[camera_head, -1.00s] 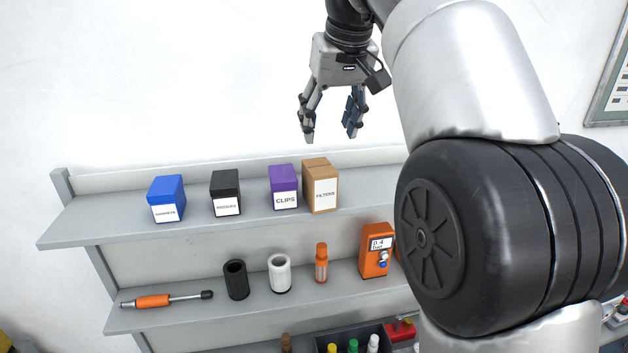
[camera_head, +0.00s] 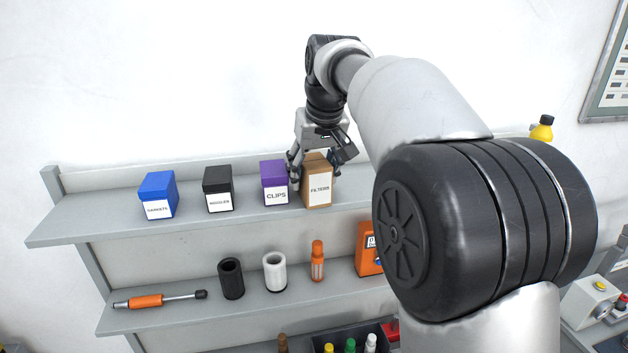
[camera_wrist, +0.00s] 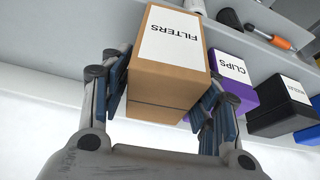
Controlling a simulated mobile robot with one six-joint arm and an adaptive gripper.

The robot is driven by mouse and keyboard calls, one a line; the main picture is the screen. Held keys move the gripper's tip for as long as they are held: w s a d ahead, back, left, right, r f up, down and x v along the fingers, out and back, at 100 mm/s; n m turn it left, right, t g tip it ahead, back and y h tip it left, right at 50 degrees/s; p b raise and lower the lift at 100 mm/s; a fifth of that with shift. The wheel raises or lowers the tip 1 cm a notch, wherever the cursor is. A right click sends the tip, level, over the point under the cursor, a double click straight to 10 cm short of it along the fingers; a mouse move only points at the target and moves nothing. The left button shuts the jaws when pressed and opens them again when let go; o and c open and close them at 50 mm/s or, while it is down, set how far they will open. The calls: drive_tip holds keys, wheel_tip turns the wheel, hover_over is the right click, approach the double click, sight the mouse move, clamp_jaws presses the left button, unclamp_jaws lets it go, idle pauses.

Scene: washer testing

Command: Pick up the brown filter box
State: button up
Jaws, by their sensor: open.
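The brown filter box (camera_head: 318,184), labelled FILTERS, stands upright on the top shelf (camera_head: 110,212) at the right end of a row of boxes. My gripper (camera_head: 320,172) is above and around it, with one finger on each side. In the wrist view the brown box (camera_wrist: 165,85) sits between the two open fingers (camera_wrist: 165,95). The left finger is very near the box side; I cannot tell whether either finger touches it.
The purple CLIPS box (camera_head: 274,184) stands close to the left of the brown box, near one finger. A black box (camera_head: 218,188) and a blue box (camera_head: 158,194) stand further left. The lower shelf holds a black cylinder (camera_head: 231,279), a white cylinder (camera_head: 274,272) and an orange bottle (camera_head: 317,261).

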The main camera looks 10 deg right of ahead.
drive_tip(key=x, duration=0.2)
drive_tip(key=shift+w+f, duration=0.25)
drive_tip(key=shift+s, duration=0.1)
drive_tip(key=shift+c, duration=0.6)
drive_tip(key=shift+r, duration=0.1)
drive_tip(key=c, duration=0.8)
